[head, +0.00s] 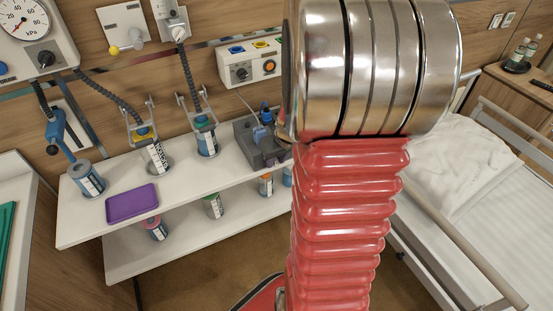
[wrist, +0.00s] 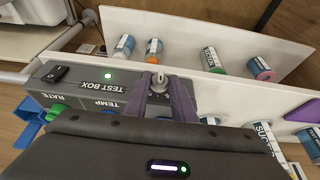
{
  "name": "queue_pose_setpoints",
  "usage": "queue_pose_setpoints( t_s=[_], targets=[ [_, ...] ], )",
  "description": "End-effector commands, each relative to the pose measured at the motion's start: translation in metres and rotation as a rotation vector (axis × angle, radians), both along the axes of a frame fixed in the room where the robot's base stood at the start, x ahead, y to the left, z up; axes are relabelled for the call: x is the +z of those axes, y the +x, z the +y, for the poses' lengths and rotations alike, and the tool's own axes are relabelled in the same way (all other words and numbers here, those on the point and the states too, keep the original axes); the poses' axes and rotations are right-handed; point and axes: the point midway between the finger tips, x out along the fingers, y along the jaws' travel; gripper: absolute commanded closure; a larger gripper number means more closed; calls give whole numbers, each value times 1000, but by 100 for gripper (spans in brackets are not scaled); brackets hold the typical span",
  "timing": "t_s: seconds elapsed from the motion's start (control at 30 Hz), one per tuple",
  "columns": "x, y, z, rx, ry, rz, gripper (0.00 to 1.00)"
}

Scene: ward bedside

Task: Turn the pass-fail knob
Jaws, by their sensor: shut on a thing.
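The grey test box (wrist: 95,85) has printed labels, a black rocker switch (wrist: 54,73) and a lit green light (wrist: 108,76). The pass-fail knob (wrist: 160,78) is a small light knob at the box's far end, mostly hidden by my gripper. My gripper (wrist: 161,83) has its two purple fingers around the knob and is shut on it. In the head view the test box (head: 258,151) stands at the right end of the upper white shelf, and my arm covers part of that area. The knob cannot be made out there.
The upper shelf (head: 88,226) carries several labelled jars and a purple tray (head: 132,203). More jars stand on the lower shelf (head: 180,247). A wall panel with coloured ports (head: 250,64) is behind the test box. The bed (head: 500,170) with its rail is at the right.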

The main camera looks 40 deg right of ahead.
Motion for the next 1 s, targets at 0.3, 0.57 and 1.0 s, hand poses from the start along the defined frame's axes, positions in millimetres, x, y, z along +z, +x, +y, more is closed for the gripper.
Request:
queue_pose_setpoints(
  t_s=[0.3, 0.57, 1.0],
  targets=[
    [0, 0, 0, 0, 2, -1, 99],
    [0, -1, -1, -3, 30, -9, 99],
    [-1, -2, -7, -4, 178, -52, 99]
  ],
)
